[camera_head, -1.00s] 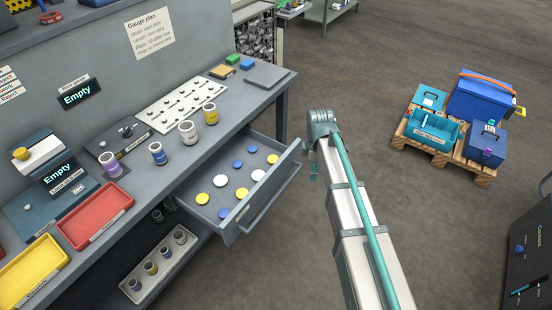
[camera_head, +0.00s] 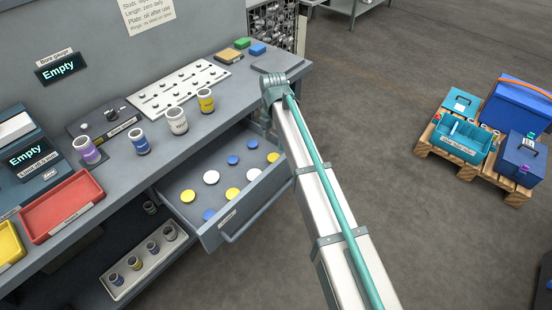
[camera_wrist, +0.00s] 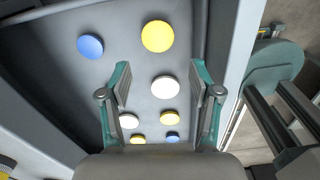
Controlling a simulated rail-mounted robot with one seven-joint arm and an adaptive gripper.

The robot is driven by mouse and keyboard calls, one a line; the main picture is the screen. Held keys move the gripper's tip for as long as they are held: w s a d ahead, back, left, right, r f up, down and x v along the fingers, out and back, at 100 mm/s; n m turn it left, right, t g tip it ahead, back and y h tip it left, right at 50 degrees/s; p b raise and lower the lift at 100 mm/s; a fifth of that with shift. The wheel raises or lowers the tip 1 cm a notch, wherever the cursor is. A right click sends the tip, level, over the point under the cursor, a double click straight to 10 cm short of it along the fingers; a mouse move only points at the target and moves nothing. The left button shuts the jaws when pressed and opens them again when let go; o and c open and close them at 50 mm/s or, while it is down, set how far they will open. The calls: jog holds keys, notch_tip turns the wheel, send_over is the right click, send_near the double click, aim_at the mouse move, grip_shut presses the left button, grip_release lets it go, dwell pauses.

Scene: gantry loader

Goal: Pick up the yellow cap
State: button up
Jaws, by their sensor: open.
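Three yellow caps lie flat in the open grey drawer (camera_head: 258,203): a front-left one (camera_head: 188,196), a front-middle one (camera_head: 232,194) and a back-right one (camera_head: 273,157). In the wrist view a large yellow cap (camera_wrist: 157,36) lies beyond my fingertips, and two smaller-looking ones (camera_wrist: 169,117) (camera_wrist: 138,139) lie lower, between the finger bases. My gripper (camera_wrist: 160,84) is open and empty above the drawer. A white cap (camera_wrist: 165,88) shows between its fingertips, apparently below them. In the head view my arm hides the gripper.
White caps (camera_head: 211,177) and blue caps (camera_head: 233,160) lie among the yellow ones. The drawer walls surround them. Above is the bench with several cups (camera_head: 177,121), a red tray (camera_head: 62,205) and a pegged white plate (camera_head: 178,89). A loaded pallet (camera_head: 467,170) stands right on open floor.

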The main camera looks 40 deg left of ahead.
aim_at(274, 158)
jog(key=f, duration=0.4)
jog(key=f+p, duration=0.1)
jog(key=f, duration=0.4)
jog(key=shift+w+a, duration=0.15)
jog(key=shift+w, duration=0.05)
jog(key=c, duration=0.6)
